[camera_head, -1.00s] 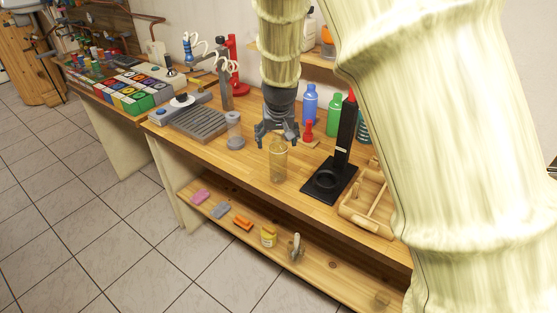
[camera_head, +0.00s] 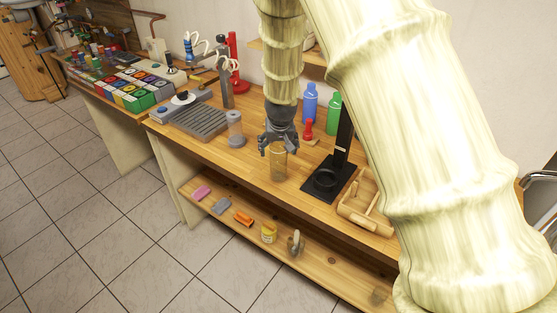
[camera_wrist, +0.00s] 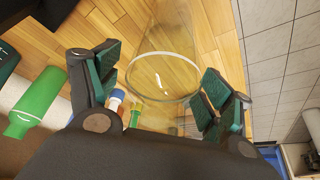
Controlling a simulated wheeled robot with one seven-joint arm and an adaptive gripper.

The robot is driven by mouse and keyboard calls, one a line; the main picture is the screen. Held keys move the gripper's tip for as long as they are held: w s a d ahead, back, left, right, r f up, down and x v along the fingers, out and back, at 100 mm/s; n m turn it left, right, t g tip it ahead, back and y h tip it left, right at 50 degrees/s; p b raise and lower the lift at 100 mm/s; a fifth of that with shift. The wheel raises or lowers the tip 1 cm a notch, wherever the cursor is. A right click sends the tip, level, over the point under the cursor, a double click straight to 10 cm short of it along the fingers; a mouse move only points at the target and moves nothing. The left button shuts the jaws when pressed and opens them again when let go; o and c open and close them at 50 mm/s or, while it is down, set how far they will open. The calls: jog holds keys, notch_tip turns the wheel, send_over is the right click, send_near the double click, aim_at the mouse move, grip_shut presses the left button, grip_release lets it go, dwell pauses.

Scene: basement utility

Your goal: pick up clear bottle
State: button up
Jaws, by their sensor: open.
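The clear bottle (camera_head: 279,165) stands upright near the front edge of the wooden bench, a see-through yellowish cylinder. My gripper (camera_head: 278,146) is above it, pointing down, with its fingers at the height of the bottle's top. In the wrist view my gripper (camera_wrist: 162,95) is open, and the clear bottle (camera_wrist: 162,60) shows between the two green-padded fingers, its round rim nearest the camera. Whether the fingers touch the bottle cannot be told.
A black stand (camera_head: 328,178) and a wooden tray (camera_head: 364,208) are right of the bottle. A grey-lidded jar (camera_head: 235,130) is to its left. Behind are a red stamp-like object (camera_head: 308,128), a blue bottle (camera_head: 309,104) and a green bottle (camera_head: 333,113). Small items lie on the lower shelf.

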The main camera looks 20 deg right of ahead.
jog(key=c, duration=1.6)
jog(key=shift+r, duration=0.1)
jog(key=shift+c, duration=0.2)
